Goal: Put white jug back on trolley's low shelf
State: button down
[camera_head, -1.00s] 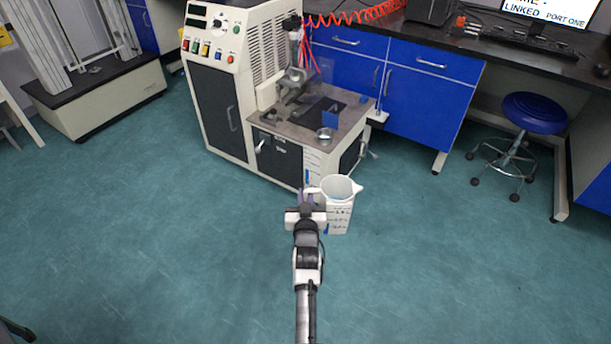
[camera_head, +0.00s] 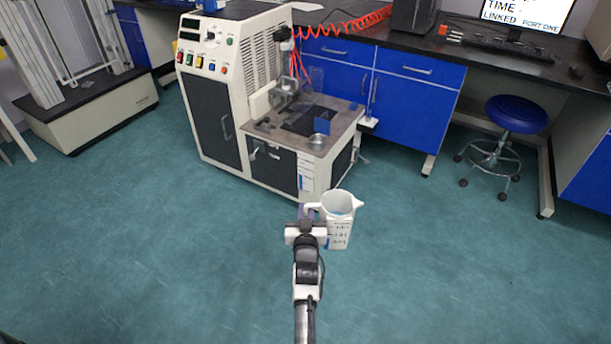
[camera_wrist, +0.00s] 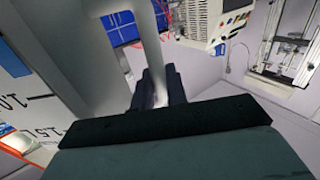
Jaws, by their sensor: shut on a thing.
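The white jug (camera_head: 338,228) has dark volume marks, a spout to the right and a handle to the left. It looks upright in the head view, held in front of the rheometer. My gripper (camera_head: 308,212) is at the jug's left side, shut on its handle. In the wrist view the handle (camera_wrist: 132,50) runs down between my gripper's fingers (camera_wrist: 158,90), and the marked jug wall (camera_wrist: 35,90) fills the left side. Something bluish shows inside the jug's mouth. I see no trolley or low shelf in these views.
The rheometer (camera_head: 225,100) stands just beyond the jug, with a small metal cup (camera_head: 317,141) on its worktop. Blue cabinets (camera_head: 410,105) and a blue stool (camera_head: 515,114) are at the back right. A framed machine (camera_head: 85,100) stands at the left. The green floor (camera_head: 150,260) is clear around my arm.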

jog(key=shift+r, duration=0.3)
